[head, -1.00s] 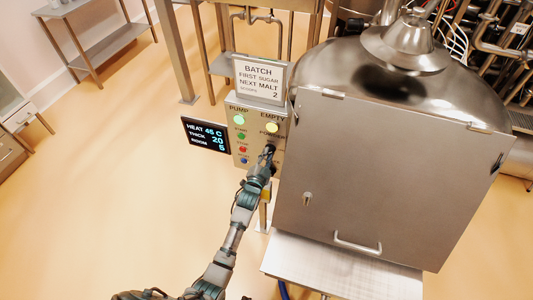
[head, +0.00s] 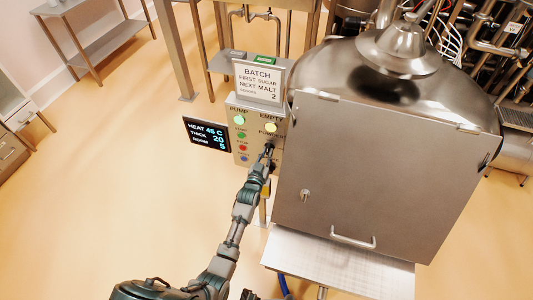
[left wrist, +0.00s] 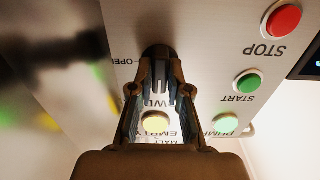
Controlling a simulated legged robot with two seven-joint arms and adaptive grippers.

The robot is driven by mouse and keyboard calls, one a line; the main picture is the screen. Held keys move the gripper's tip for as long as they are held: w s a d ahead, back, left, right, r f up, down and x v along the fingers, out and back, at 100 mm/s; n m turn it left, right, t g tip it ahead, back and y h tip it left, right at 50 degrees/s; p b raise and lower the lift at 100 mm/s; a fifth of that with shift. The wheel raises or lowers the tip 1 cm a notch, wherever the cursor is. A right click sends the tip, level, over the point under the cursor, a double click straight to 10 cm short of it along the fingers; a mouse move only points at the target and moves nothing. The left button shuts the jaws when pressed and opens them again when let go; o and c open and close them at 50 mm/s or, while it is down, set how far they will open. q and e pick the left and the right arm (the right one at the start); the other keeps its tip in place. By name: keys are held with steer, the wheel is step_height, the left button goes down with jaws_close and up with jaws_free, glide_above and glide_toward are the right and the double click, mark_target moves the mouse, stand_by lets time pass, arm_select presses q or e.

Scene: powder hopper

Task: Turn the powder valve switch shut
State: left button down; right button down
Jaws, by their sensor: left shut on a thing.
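The powder valve switch is a dark round knob (left wrist: 158,52) on the grey control panel (head: 243,115), below the label that reads POWDER. My left gripper (head: 268,150) reaches it from below and in front. In the left wrist view its two fingers (left wrist: 158,75) are closed on either side of the knob. The panel appears upside down there, with the word OPEN partly visible to the left of the knob. The fingers cover much of the knob, so I cannot tell which way it points. My right gripper is not in view.
A red STOP button (left wrist: 284,19) and green START button (left wrist: 247,82) sit beside the switch. A steel hopper cabinet (head: 380,170) stands close right of the panel. A dark display (head: 207,134) is at its left, a batch sign (head: 259,81) above.

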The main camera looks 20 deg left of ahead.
arm_select(q)
steer(key=shift+f, duration=0.15)
stand_by(0.4)
steer(key=c, duration=1.1)
jaws_free()
steer(key=s, duration=1.2)
steer(key=shift+a, duration=0.15)
